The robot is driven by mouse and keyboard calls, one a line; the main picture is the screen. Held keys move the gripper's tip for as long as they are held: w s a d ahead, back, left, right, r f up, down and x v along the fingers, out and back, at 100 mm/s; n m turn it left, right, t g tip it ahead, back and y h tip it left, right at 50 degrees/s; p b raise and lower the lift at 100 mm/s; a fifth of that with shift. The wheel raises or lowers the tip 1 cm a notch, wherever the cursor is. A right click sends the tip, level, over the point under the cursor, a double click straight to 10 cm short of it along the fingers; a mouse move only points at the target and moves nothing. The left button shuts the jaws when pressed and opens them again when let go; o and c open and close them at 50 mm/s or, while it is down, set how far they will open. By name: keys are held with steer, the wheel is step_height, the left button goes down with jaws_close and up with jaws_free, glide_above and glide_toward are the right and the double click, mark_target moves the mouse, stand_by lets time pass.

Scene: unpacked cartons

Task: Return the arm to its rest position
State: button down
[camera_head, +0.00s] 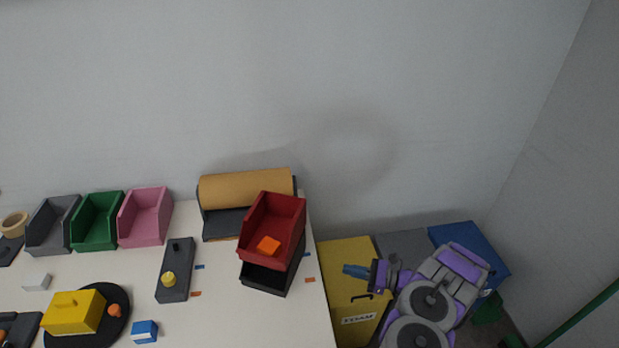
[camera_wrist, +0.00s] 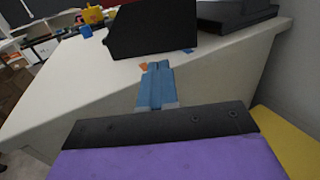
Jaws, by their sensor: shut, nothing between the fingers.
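My gripper (camera_head: 352,270) is at the lower right in the head view, on my purple and grey arm, to the right of the table's edge. Its blue fingers are together with nothing between them. In the wrist view the fingers (camera_wrist: 155,82) point toward the table (camera_wrist: 215,75). They are apart from the things on the table.
On the table (camera_head: 222,325), a red bin (camera_head: 288,207) with an orange block (camera_head: 268,245) sits on a black bin (camera_head: 265,279). Grey, green and pink (camera_head: 145,217) bins stand left. A yellow cabinet (camera_head: 342,252) and a blue one (camera_head: 455,233) lie right, beside my arm.

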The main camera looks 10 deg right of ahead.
steer(key=s+a+r+n+g, duration=0.3)
steer(key=a+r+n+g, duration=0.2)
steer(key=a+r, duration=0.4)
steer(key=s+a+r+n+g, duration=0.2)
steer(key=a+r+n+g, duration=0.4)
steer(key=r, duration=0.5)
steer(key=s+a+r+n+g+h, duration=0.1)
steer(key=s+a+r+n+h, duration=0.25)
steer(key=s, duration=0.25)
steer(key=s+a+r+n+g+h, duration=0.1)
steer(key=s+a+r+n+h, duration=0.1)
steer(key=s+r, duration=0.3)
steer(key=s+d+r+n+t+h, duration=0.1)
steer(key=s+d+n+h, duration=0.2)
steer(key=s, duration=0.8)
steer(key=s+d+r+n+t+h, duration=0.1)
steer(key=s+d+n+t+h, duration=0.1)
steer(key=s+d+h, duration=0.6)
steer(key=s+d+n, duration=0.1)
steer(key=s, duration=0.2)
steer(key=shift+r+t, duration=0.2)
steer(key=shift+t, duration=0.1)
steer(key=shift+n, duration=0.25)
